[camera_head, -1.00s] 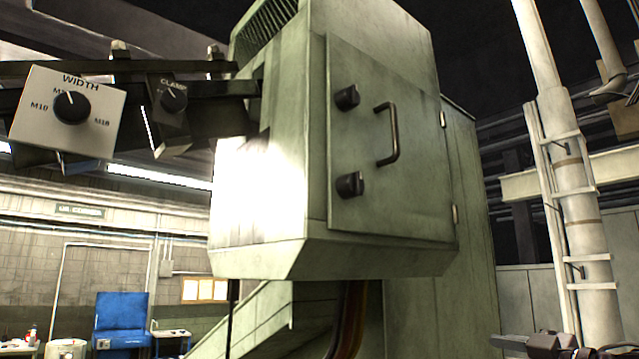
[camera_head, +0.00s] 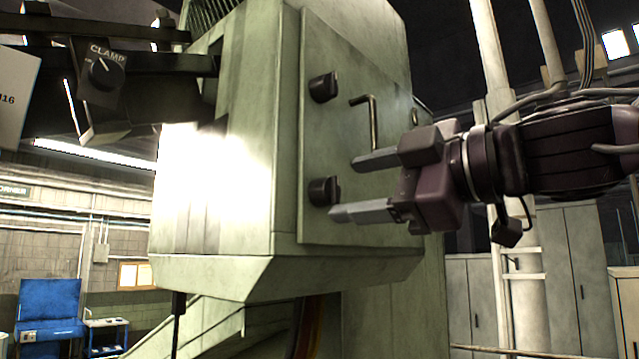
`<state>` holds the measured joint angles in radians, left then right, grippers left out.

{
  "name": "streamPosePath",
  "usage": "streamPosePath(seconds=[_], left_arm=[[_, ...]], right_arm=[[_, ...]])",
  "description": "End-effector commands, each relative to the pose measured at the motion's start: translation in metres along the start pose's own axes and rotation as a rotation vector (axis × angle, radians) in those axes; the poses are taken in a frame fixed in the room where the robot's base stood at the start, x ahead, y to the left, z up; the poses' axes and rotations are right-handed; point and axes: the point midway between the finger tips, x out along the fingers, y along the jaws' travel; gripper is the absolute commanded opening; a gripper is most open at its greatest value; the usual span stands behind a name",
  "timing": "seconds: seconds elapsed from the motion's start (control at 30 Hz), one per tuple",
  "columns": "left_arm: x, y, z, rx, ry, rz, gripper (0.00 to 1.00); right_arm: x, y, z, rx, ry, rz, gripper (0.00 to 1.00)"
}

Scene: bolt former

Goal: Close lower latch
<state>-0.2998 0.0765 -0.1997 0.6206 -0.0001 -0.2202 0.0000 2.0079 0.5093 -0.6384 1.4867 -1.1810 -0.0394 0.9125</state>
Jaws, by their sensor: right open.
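The lower latch (camera_head: 323,191) is a black knob low on the left edge of the green cabinet door (camera_head: 345,120). The upper latch (camera_head: 323,87) is a like knob above it. The door looks flush with the cabinet. My right gripper (camera_head: 345,186) comes in from the right with its two grey fingers apart and nothing between them. In the picture its lower fingertip lies just right of the lower latch; I cannot tell whether they touch. Its upper finger covers the lower end of the door handle (camera_head: 374,122). My left gripper is not in view.
A dark arm with the CLAMP dial (camera_head: 104,73) juts out left of the cabinet (camera_head: 228,250). A white panel (camera_head: 15,95) is cut by the left edge. A pale pipe and ladder (camera_head: 508,255) stand behind my right arm.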

Motion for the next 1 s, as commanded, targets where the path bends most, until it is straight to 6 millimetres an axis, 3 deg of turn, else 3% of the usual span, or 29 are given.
streamPosePath(seconds=[0.1,0.6,0.8,1.0], left_arm=[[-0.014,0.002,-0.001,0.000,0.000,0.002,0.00],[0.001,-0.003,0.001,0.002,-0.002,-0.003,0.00],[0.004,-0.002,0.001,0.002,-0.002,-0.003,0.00],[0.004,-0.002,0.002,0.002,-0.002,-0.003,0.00]], right_arm=[[0.033,0.002,-0.002,0.001,-0.001,-0.005,0.62],[0.028,-0.002,0.001,0.800,0.003,-0.003,0.62],[0.028,0.000,0.000,0.941,0.001,-0.001,0.62],[0.027,0.000,0.000,0.964,0.001,-0.001,0.62]])
